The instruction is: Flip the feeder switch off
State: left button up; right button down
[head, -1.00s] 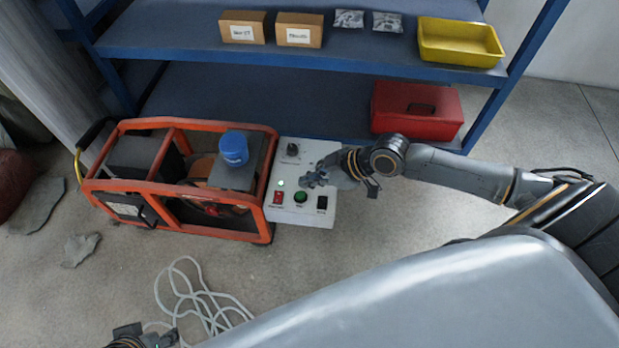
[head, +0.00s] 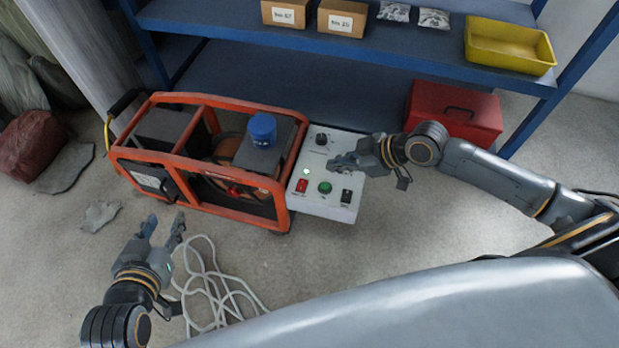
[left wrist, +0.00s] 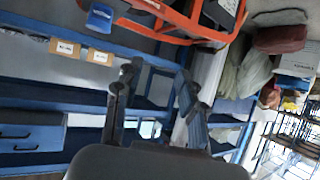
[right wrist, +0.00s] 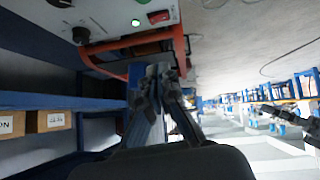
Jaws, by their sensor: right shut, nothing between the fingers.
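A white control panel (head: 318,205) sits at the right end of the orange-framed machine (head: 205,160). It carries a red switch (head: 301,186), a green button (head: 324,187), a black switch (head: 346,196), a black knob (head: 321,139) and a lit green lamp (head: 306,171). Its labels are too small to read. The red switch (right wrist: 158,16) and lit lamp (right wrist: 135,22) also show in the right wrist view. My right gripper (head: 340,163) is shut and empty, over the panel's right part. My left gripper (head: 164,228) is open and empty, left of the pale cable.
A pale cable (head: 215,290) lies coiled on the floor before the machine. Behind stands a blue shelf (head: 390,50) with cardboard boxes (head: 342,18) and a yellow tray (head: 510,65). A red toolbox (head: 480,112) is behind my right arm.

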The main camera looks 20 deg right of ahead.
pick_arm(q)
jog(key=w+d+r+t+h+b, duration=0.25)
jog(key=r+t, duration=0.45)
jog(key=r, duration=0.4)
pick_arm(e)
send_over(301, 181)
jog(key=s+d, duration=0.2)
jog(key=s, duration=0.1)
jog(key=f, duration=0.6)
jog(key=shift+d+b, duration=0.2)
jog(key=shift+b, duration=0.1)
jog(key=shift+b+x, duration=0.35)
jog(key=shift+x, duration=0.65)
jog(key=f, duration=0.1)
jog(key=f+b, duration=0.1)
jog(key=f, duration=0.1)
jog(key=shift+w+d+f, duration=0.1)
jog(key=shift+w+d, duration=0.05)
jog(key=shift+d, duration=0.1)
pick_arm(q)
jog(key=s+r+t+h, duration=0.2)
jog(key=s+r+t, duration=0.2)
jog(key=r+t, duration=0.3)
jog(key=shift+r+m+b, duration=0.3)
jog(key=shift+r+b, duration=0.05)
jog(key=shift+r, duration=1.25)
pick_arm(e)
jog(key=shift+f, duration=0.2)
pick_arm(q)
jog(key=shift+h, duration=0.25)
